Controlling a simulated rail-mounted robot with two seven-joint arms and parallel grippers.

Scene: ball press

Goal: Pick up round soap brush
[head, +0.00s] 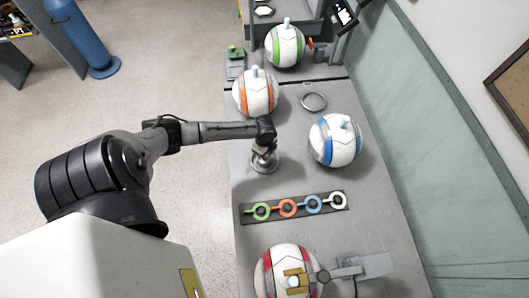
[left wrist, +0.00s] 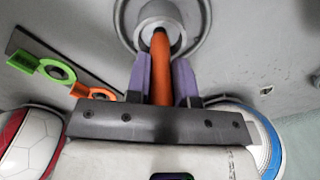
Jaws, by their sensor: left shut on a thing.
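The round soap brush shows in the left wrist view as an orange handle (left wrist: 161,82) that runs up to a round grey cup-like part (left wrist: 160,13) with a wider grey ring around it. In the head view a round grey base (head: 265,163) lies on the table below my left gripper (head: 263,150). In the left wrist view my left gripper (left wrist: 161,62) has its purple fingers shut on the orange handle, one on each side. Whether the brush is lifted clear of the base, I cannot tell. My right gripper is not in view.
The grey table (head: 290,233) bears orange (head: 255,93), blue (head: 335,140), green (head: 285,46) and red (head: 270,272) striped balls. A dark strip with coloured rings (head: 294,206) lies nearer, and a bare metal ring (head: 314,102) lies farther back. A green wall stands at right.

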